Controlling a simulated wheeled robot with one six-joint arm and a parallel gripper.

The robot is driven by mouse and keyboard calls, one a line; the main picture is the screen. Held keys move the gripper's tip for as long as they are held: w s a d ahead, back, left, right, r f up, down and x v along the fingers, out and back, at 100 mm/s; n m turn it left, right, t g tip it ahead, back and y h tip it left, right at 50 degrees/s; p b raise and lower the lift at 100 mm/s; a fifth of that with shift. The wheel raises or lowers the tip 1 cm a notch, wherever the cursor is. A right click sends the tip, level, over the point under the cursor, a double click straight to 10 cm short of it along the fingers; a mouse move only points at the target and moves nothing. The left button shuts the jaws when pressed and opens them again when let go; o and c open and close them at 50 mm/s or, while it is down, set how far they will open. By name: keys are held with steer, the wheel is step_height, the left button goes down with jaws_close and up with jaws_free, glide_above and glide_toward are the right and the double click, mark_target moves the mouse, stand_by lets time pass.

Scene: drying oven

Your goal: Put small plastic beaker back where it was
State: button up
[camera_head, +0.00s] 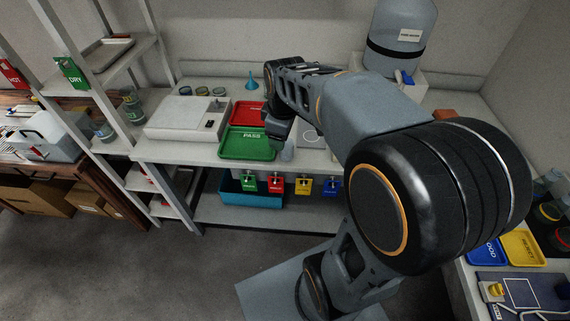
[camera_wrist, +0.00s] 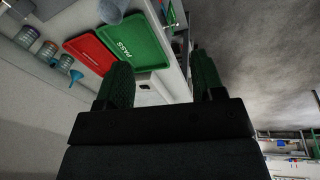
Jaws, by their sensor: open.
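A small pale translucent vessel, probably the small plastic beaker (camera_head: 287,151), stands on the white bench just right of the green PASS tray (camera_head: 234,154). In the wrist view, a grey-blue rounded thing at the top edge (camera_wrist: 112,9), cut off by the frame, may be the same beaker. My gripper (camera_head: 278,128) is over the bench by the green tray's right side, partly hidden by my arm in the head view. In the wrist view its two dark green fingers (camera_wrist: 160,65) stand wide apart with nothing between them.
A red tray (camera_head: 250,114) lies behind the green one. A blue funnel (camera_head: 251,80), several jars (camera_head: 203,91) and a white device (camera_head: 187,118) share the bench. Coloured padlock-like tags (camera_head: 276,183) hang on its front edge. A big tank (camera_head: 400,35) stands back right.

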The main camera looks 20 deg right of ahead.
steer(key=s+a+m+t, duration=0.2)
steer(key=s+a+m, duration=0.1)
steer(key=s+m, duration=0.6)
steer(key=shift+s+a+f+m, duration=0.3)
steer(key=shift+s+a+m, duration=0.1)
steer(key=shift+s, duration=0.35)
stand_by(0.4)
